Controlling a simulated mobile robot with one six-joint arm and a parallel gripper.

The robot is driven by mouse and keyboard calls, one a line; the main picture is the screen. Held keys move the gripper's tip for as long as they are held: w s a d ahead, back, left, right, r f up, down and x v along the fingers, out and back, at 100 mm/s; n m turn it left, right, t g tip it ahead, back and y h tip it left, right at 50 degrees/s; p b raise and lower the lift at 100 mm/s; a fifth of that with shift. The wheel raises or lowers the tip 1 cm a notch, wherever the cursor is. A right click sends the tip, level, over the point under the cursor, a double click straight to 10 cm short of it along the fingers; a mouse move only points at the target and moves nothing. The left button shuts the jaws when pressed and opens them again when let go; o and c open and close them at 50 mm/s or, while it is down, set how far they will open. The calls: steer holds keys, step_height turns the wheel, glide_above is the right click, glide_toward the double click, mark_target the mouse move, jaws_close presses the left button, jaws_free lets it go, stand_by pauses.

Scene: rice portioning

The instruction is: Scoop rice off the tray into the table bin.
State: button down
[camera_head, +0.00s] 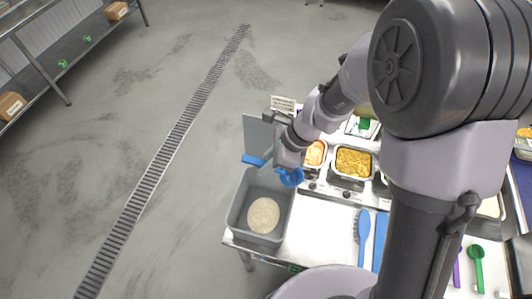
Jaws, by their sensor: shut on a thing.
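My gripper (283,160) is above the back of the grey bin, shut on what looks like a blue scoop (291,178). The scoop's bowl hangs over the bin's back right rim; whether it holds rice cannot be told. The grey table bin (236,211) stands at the left end of the table, with a round pale mound of rice (263,215) on its floor. A pale-filled tray (490,206) shows at the right, mostly hidden by my arm; I cannot tell whether it is the rice tray.
Food pans, one with yellow food (353,162) and one with orange food (315,153), stand right of the gripper. A blue brush (363,236) and a green spoon (477,262) lie on the table. A grey panel (257,134) rises behind the bin. Open floor lies left.

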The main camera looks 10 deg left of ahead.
steer(key=shift+r+h+p, duration=0.6)
steer(key=shift+h+p, duration=0.5)
steer(key=shift+p, duration=2.35)
steer(key=shift+p, duration=0.55)
steer(key=shift+f+h, duration=0.3)
steer(key=shift+f, duration=0.05)
